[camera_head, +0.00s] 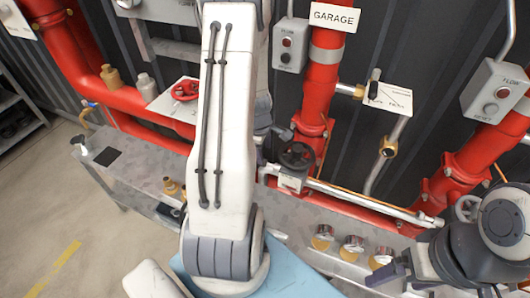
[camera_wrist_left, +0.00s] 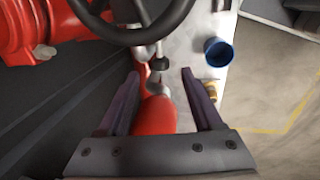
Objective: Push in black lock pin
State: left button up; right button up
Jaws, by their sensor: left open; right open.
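In the left wrist view, a small black knob (camera_wrist_left: 160,62) on a short metal stem sits below a black handwheel (camera_wrist_left: 135,35). It may be the black lock pin, but I cannot tell for sure. My left gripper (camera_wrist_left: 160,75) is open, with its two purple fingers apart and nothing gripped. A red pipe (camera_wrist_left: 157,116) shows between and beyond the fingers. In the head view, my left arm hides most of the left gripper. My right gripper (camera_head: 385,272) is at the lower right in the head view, with its jaws open, near the gauges.
A black handwheel valve (camera_head: 298,156) sits on the pipework by a horizontal metal rod (camera_head: 360,195). Red vertical pipes (camera_head: 325,80) stand behind. A blue cap (camera_wrist_left: 217,52) shows in the left wrist view.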

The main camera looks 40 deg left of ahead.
pick_arm(q)
jog(key=shift+s+d+r+p, duration=0.1)
jog(key=shift+s+r+p, duration=0.15)
jog(key=shift+r, duration=0.7)
jog(key=shift+s+r+p, duration=0.1)
jog(key=shift+r+p, duration=0.1)
jog(key=shift+r, duration=0.7)
